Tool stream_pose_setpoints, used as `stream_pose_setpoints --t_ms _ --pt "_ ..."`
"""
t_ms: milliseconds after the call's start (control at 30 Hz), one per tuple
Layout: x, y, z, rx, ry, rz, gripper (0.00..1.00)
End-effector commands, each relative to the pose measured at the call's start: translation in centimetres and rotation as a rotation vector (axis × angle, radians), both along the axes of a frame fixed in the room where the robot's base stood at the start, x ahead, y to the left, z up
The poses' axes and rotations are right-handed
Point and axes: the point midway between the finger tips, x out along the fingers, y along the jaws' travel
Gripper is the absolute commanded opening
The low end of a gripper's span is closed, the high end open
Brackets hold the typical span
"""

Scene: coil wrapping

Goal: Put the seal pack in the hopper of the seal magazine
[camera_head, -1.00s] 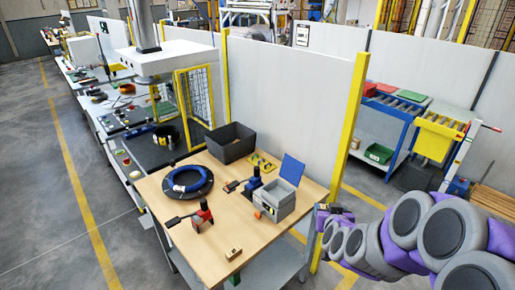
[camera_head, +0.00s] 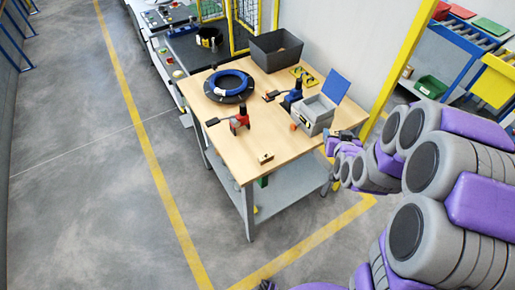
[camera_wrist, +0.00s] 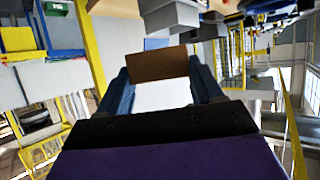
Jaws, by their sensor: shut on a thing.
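My gripper (camera_wrist: 160,82) is shut on a brown block, which I take to be the seal pack (camera_wrist: 157,65), held between its two blue-grey fingers. In the head view my gripper (camera_head: 337,142) is small, at the table's right edge beside the seal magazine; the pack in it cannot be made out there. The seal magazine (camera_head: 313,116) is a grey box with a raised blue lid (camera_head: 336,86) on the right side of the table. Its hopper seems open at the top. Grey box shapes show at the top of the wrist view.
The wooden table (camera_head: 230,150) also holds a blue coil on a black ring (camera_head: 229,86), a red-based tool (camera_head: 240,120), a blue-based tool (camera_head: 292,97), a dark bin (camera_head: 276,52) and a small tan block (camera_head: 265,158). A yellow post (camera_head: 405,60) stands behind the magazine.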

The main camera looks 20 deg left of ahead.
Motion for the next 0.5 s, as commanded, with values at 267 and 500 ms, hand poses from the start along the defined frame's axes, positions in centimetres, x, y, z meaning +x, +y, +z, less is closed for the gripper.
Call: stream_pose_setpoints --t_ms 267,500 --pt "-1.1 4.9 -3.2 0.002 0.004 0.136 0.31" --pt "-1.9 7.3 -4.7 0.004 0.001 0.200 0.31"
